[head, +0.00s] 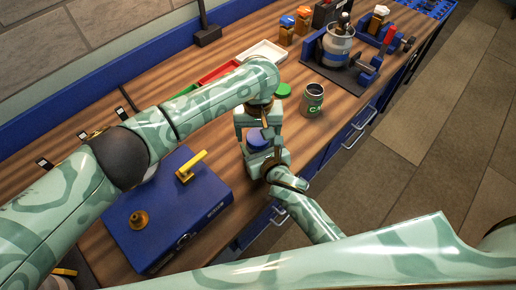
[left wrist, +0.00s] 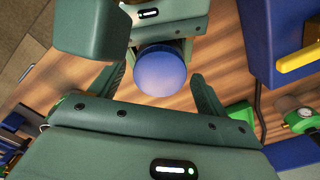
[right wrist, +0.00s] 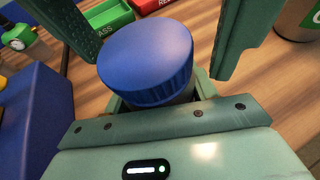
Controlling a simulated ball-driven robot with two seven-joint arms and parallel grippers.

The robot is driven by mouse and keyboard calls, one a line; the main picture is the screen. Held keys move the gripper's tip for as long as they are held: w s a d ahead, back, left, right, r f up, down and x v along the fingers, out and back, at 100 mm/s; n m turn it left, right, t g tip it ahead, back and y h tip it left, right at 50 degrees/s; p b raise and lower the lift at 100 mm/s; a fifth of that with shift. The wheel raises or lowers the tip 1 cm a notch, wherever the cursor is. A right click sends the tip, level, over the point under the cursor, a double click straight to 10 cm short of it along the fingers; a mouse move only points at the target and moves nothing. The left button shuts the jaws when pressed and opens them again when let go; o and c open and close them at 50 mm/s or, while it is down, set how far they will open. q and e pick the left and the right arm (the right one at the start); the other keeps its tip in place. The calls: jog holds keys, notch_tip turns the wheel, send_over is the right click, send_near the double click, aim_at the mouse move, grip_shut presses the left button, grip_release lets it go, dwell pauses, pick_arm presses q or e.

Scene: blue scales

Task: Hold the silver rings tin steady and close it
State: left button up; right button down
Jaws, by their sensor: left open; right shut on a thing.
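A tin with a blue lid (head: 256,138) stands between my two grippers near the table's front edge. The round lid fills the middle of the right wrist view (right wrist: 146,60) and also shows in the left wrist view (left wrist: 160,70). It sits over the tin's mouth; I cannot tell whether it is fully seated. The tin's body and label are mostly hidden by the grippers. My right gripper (head: 266,160) is shut on the tin's body below the lid. My left gripper (head: 257,122) is open above the tin, its fingers apart around the lid area.
An open tin with a green label (head: 313,102) stands to the right, beside a green lid (head: 282,90). Red (head: 219,73) and white (head: 266,50) trays lie behind. A pot stands farther right.

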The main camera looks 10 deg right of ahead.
pick_arm(q)
jog(key=c, duration=1)
jog(key=o, duration=1.1)
jog(key=shift+r, duration=2.25)
jog(key=o, duration=0.4)
notch_tip(320, 180, up, 12)
